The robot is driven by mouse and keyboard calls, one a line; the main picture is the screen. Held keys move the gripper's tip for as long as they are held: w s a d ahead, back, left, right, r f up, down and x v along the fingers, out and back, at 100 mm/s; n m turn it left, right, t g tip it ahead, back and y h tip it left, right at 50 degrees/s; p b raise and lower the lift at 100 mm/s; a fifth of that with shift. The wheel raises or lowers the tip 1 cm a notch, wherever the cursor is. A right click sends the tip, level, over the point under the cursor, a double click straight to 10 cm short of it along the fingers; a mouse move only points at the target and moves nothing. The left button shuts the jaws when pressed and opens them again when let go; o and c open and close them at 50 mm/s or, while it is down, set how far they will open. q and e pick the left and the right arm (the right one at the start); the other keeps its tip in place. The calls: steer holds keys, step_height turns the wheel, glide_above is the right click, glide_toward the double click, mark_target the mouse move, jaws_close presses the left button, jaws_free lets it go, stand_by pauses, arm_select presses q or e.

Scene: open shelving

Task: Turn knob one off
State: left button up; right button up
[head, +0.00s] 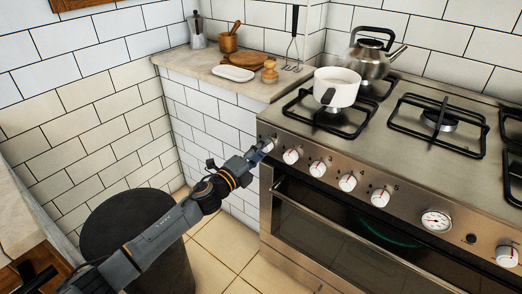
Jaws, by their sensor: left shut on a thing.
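The stove (330,215) has a steel front panel with a row of white knobs marked in red. My left gripper (262,149) reaches in from the lower left to the left end of this panel. It is shut on the leftmost knob (268,144), which is mostly hidden by the fingers. The pointer of that knob cannot be made out. The second knob (291,156) and third knob (318,168) stand free to the right of the gripper. My right gripper is not in view.
A white pot (337,86) and a steel kettle (373,58) stand on the left burners. A tiled counter (205,68) with a white dish (234,74) adjoins the stove on the left. A dark round bin (120,225) stands on the floor below my left arm.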

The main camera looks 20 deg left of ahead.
arm_select(q)
steer(key=o, duration=1.2)
steer(key=v, duration=1.2)
